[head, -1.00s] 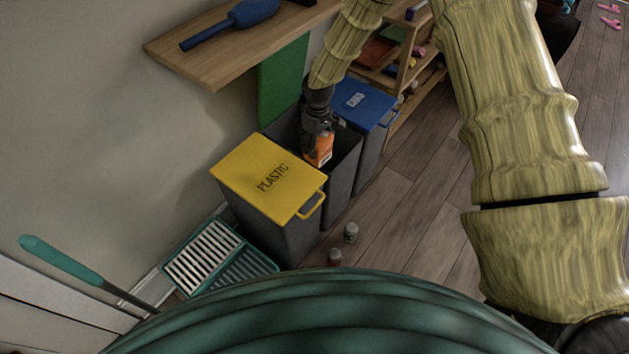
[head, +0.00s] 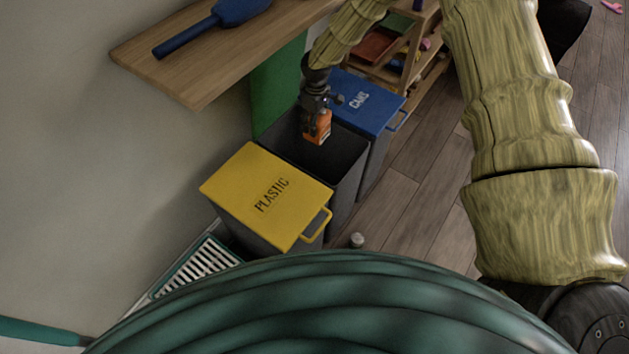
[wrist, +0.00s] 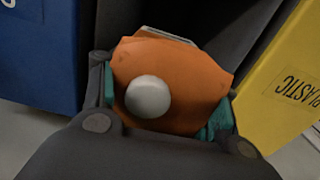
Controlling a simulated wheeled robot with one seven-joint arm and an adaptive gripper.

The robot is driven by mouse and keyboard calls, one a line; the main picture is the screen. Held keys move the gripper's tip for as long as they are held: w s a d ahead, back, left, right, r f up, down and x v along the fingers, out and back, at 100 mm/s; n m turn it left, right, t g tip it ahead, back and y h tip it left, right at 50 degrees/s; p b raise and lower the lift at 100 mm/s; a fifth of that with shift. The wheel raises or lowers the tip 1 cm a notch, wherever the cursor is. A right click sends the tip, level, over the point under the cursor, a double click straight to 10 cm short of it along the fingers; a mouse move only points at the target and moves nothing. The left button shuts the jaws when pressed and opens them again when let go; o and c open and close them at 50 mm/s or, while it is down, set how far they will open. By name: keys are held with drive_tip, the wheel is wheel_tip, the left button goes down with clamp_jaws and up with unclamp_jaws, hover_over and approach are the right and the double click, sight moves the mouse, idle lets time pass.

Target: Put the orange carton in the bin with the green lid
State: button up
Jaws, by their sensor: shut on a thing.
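My gripper (head: 318,108) is shut on the orange carton (head: 317,127) and holds it over the open mouth of the middle grey bin (head: 342,160). In the wrist view the carton (wrist: 172,82) sits between the two fingers, with its round white cap facing the camera. The green lid (head: 277,85) stands upright, swung open against the wall behind the middle bin, under the wooden shelf. The inside of the middle bin is dark, and its bottom is hidden.
A bin with a yellow lid marked PLASTIC (head: 266,195) stands on the near side, and one with a blue lid marked CANS (head: 358,103) on the far side, both lids shut. A wooden shelf (head: 200,60) overhangs at the upper left. A small jar (head: 357,240) stands on the floor.

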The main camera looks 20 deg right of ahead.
drive_tip(key=f+b, duration=0.1)
drive_tip(key=f, duration=0.2)
drive_tip(key=shift+w+d+f+b, duration=0.1)
drive_tip(key=shift+w+f+b, duration=0.1)
drive_tip(key=shift+f+b, duration=0.75)
drive_tip(key=shift+f, duration=0.45)
drive_tip(key=shift+s+r, duration=0.1)
drive_tip(key=o, duration=1.1)
drive_tip(key=shift+r, duration=3.75)
